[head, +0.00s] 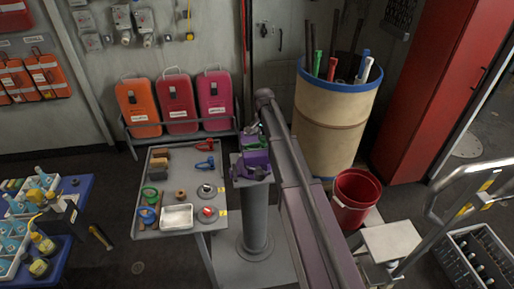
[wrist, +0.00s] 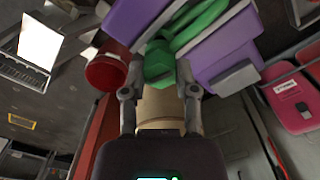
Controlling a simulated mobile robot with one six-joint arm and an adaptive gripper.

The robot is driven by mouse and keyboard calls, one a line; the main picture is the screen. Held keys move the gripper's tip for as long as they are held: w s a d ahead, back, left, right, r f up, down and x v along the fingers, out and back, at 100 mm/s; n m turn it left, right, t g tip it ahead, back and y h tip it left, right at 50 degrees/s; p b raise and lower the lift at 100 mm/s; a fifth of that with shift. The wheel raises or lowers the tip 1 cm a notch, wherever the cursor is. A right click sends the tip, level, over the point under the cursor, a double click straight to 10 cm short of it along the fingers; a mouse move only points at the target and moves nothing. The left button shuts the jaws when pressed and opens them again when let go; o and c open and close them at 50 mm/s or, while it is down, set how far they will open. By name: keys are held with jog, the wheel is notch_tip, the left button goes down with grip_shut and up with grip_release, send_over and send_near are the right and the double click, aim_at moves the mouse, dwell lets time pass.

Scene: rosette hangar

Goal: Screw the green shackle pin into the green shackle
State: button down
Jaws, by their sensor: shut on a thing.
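The green shackle (wrist: 205,22) is clamped between the purple jaws of a vise (wrist: 228,48). In the head view the purple vise (head: 252,166) stands on a grey pedestal, with a bit of green showing at its top. My gripper (wrist: 159,70) is shut on the green shackle pin (wrist: 158,60), right beside the shackle. Pin and shackle overlap in the wrist view. I cannot tell how far the pin's shaft sits in the shackle's eyes, as the shaft is hidden. In the head view my gripper (head: 253,129) is small, just above the vise.
A grey side table (head: 150,228) left of the pedestal holds a white tray (head: 177,217) and several coloured shackles and small parts. A red bucket (head: 355,198) and a tan barrel (head: 330,125) stand to the right. Orange and red cases (head: 177,103) stand behind.

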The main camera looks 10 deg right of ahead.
jog(key=m, duration=0.6)
jog(key=shift+m, duration=1.2)
jog(key=m, duration=0.9)
jog(key=shift+f, duration=0.1)
jog(key=shift+m, duration=0.4)
jog(key=shift+m, duration=2.3)
